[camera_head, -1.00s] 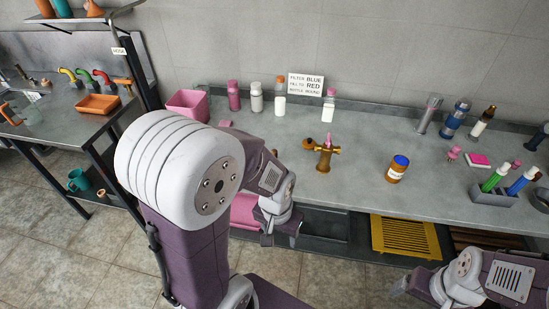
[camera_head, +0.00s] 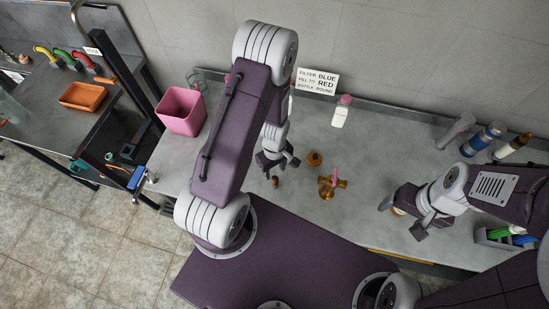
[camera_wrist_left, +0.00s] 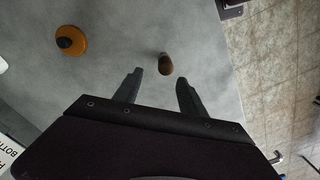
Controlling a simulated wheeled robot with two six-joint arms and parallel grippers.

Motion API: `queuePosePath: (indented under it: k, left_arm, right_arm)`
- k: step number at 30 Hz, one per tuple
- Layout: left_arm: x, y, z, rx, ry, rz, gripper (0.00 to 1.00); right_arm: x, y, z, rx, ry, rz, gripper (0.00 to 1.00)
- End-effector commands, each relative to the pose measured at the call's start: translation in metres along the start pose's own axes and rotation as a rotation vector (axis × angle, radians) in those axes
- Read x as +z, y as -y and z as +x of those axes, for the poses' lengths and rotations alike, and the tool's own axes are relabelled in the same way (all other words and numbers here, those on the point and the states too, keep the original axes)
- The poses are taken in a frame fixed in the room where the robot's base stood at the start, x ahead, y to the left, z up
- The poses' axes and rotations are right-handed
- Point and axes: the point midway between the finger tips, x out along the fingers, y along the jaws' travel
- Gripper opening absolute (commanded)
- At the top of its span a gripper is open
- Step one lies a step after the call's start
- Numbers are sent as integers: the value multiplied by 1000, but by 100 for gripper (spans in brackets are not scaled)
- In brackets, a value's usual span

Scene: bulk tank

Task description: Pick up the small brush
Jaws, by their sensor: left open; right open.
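A small brown, rounded object (camera_head: 274,181), probably the small brush seen end-on, stands on the grey counter (camera_head: 370,140). It also shows in the left wrist view (camera_wrist_left: 166,64), just beyond and between my fingertips. No bristles can be made out. My left gripper (camera_head: 279,161) is open and empty above the counter close to it; its fingers show in the left wrist view (camera_wrist_left: 160,78). My right gripper (camera_head: 402,218) is open over the counter's right part, with an orange object partly hidden behind it.
A pink bin (camera_head: 182,112) is at left, a pink-capped bottle (camera_head: 341,111) at the back. The counter's front edge is close.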

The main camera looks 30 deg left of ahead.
Motion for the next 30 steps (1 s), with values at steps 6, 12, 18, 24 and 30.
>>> queuePosePath:
  k: [6, 12, 18, 24, 30]
  left_arm:
    - [1, 1, 22, -5, 3, 2, 48]
    - [0, 0, 39, 0, 0, 2, 48]
    - [0, -1, 52, -3, 2, 3, 48]
    - [0, -2, 84, -2, 2, 3, 48]
    - [0, -3, 92, 1, -1, 3, 48]
  right_arm:
    - [0, 0, -3, 0, 1, 0, 79]
    - [0, 0, -5, 0, 1, 0, 79]
    - [-1, 0, -12, 0, 1, 0, 79]
    - [-2, 0, -18, 0, 0, 0, 79]
    - [-1, 0, -18, 0, 1, 0, 79]
